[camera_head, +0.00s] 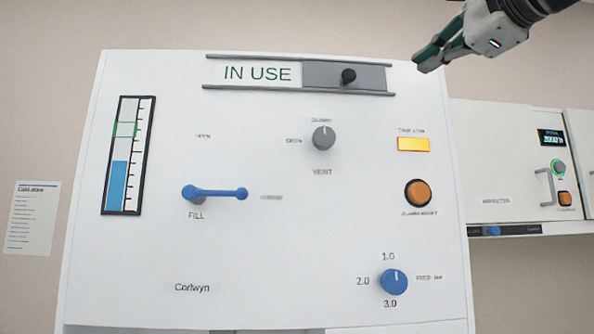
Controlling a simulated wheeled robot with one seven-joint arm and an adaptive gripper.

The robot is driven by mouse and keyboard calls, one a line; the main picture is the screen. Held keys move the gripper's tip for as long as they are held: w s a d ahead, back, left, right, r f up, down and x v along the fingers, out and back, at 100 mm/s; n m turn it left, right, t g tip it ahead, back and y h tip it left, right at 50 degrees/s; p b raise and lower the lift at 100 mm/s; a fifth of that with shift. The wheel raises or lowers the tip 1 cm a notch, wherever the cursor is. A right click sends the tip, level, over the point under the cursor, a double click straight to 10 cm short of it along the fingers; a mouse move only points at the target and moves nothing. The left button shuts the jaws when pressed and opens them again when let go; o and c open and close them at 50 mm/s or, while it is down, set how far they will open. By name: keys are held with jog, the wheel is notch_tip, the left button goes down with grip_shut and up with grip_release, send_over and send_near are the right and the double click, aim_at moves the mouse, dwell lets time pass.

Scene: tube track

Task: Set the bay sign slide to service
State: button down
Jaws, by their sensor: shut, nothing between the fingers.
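The bay sign slide (325,74) is a grey plate with a black knob (348,76), set between two rails at the top of a white panel (250,255). The plate sits at the right end of the rails. The sign to its left reads "IN USE" (257,73). Any other wording is covered by the plate. My gripper (425,63) is at the upper right, right of the slide's end and apart from it. Its fingers are shut and hold nothing.
The panel carries a blue fill lever (216,193), a grey dial (324,138), a lit amber lamp (413,144), an orange button (418,193), a blue feed dial (394,281) and a level gauge (128,156). Another unit (505,165) stands at right. A notice (32,218) hangs at left.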

jog(key=p, duration=0.2)
send_near(362, 90)
jog(key=w, duration=0.1)
jog(key=w+d, duration=0.1)
jog(key=w, duration=0.1)
jog(key=w+d, duration=0.1)
jog(key=w, duration=0.1)
jog(key=shift+w+d+f, duration=0.15)
jog(key=shift+d+f, duration=0.05)
jog(key=a+p, duration=0.1)
jog(key=a, duration=0.1)
jog(key=shift+s+a+r, duration=0.25)
jog(key=shift+r, duration=0.15)
jog(key=shift+w+a+p, duration=0.15)
jog(key=shift+a+p, duration=0.2)
jog(key=shift+a, duration=0.25)
